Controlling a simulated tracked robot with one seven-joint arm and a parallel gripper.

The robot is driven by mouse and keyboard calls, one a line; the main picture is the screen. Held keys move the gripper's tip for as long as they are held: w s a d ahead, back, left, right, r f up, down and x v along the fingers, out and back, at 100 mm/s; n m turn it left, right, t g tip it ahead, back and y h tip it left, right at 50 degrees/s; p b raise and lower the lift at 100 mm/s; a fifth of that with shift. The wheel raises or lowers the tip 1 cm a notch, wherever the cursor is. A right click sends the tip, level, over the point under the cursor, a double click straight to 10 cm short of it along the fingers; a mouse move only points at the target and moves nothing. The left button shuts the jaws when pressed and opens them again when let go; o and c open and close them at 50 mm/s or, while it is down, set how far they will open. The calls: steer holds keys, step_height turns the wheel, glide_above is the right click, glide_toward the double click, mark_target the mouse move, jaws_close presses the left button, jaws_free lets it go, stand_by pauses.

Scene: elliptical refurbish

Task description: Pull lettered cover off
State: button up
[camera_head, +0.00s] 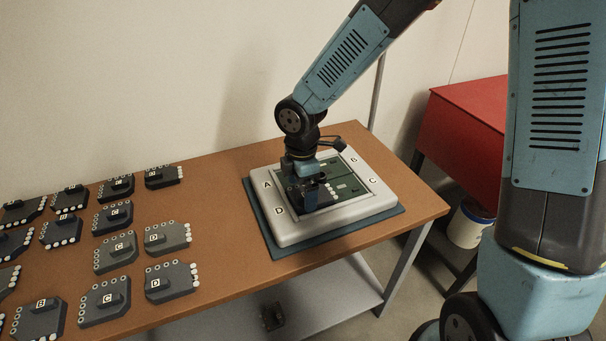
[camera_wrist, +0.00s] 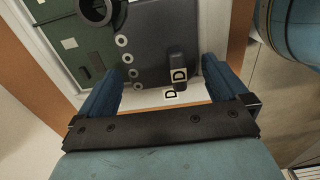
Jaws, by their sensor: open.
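The lettered cover (camera_wrist: 152,35) is a dark grey plate with pale rings along one edge and a raised handle (camera_wrist: 178,68) marked D. It lies in the D corner of the light grey frame (camera_head: 290,230), which bears the letters A, B, C and D at its corners. My gripper (camera_wrist: 163,72) is open, its two blue fingers spread on either side of the handle with gaps between. In the head view my gripper (camera_head: 311,191) is low over that corner and hides much of the cover. Finger height relative to the handle is unclear.
Several similar dark lettered covers (camera_head: 116,251) lie in rows on the left of the brown table (camera_head: 225,200). A green board (camera_head: 345,186) fills the frame's inside, on a dark mat (camera_head: 344,232). A red cabinet (camera_head: 470,125) and white bucket (camera_head: 466,228) stand right of the table.

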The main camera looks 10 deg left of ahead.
steer(key=shift+f, duration=0.65)
steer(key=c, duration=1.6)
steer(key=shift+w+r, duration=0.1)
